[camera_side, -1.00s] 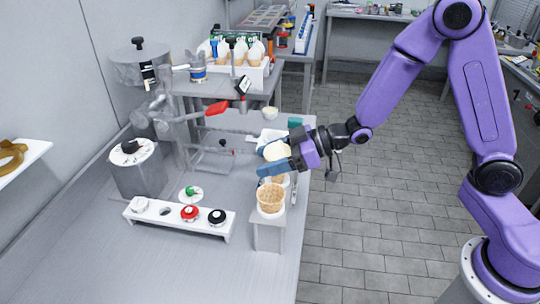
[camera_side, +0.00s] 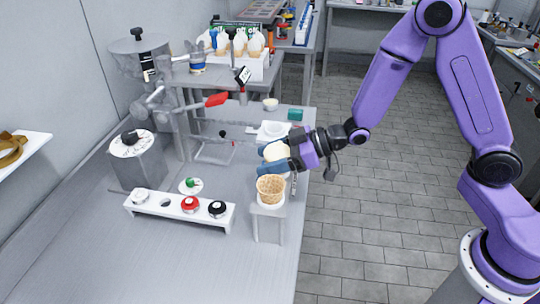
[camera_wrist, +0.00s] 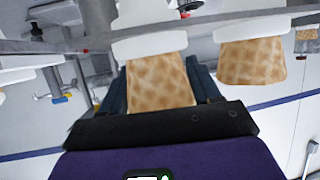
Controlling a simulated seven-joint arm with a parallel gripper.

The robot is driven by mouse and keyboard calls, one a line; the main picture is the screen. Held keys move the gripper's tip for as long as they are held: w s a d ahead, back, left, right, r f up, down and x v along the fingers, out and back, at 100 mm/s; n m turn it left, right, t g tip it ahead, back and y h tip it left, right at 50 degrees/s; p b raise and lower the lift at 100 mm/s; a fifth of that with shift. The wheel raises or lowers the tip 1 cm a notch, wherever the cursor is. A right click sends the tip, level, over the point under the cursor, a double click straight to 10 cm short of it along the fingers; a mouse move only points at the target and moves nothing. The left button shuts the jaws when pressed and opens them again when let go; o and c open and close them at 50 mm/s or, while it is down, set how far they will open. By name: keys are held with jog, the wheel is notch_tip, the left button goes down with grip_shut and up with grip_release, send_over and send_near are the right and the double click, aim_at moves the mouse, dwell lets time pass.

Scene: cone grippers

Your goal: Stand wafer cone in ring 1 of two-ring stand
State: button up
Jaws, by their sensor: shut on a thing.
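A tan wafer cone (camera_wrist: 160,80) is between the fingers of my gripper (camera_side: 262,158) in the wrist view. The gripper is shut on it. In the side view its pale top (camera_side: 277,152) shows between the blue fingers, and its lower part is mostly hidden by the near finger. A second wafer cone (camera_side: 270,189) stands upright, mouth up, at the near end of the white stand (camera_side: 268,227), just in front of my gripper. It also shows to the right in the wrist view (camera_wrist: 252,60). The stand's far ring is hidden behind my gripper.
A white strip with coloured knobs (camera_side: 180,210) lies left of the stand. A machine with a red handle (camera_side: 216,99) stands behind it. The front bench is clear.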

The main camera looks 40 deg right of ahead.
jog(key=shift+f, duration=0.35)
jog(key=o, duration=0.8)
jog(key=shift+s+d, duration=0.1)
jog(key=v, duration=1.1)
jog(key=shift+s+d+r, duration=0.2)
jog(key=shift+d, duration=0.15)
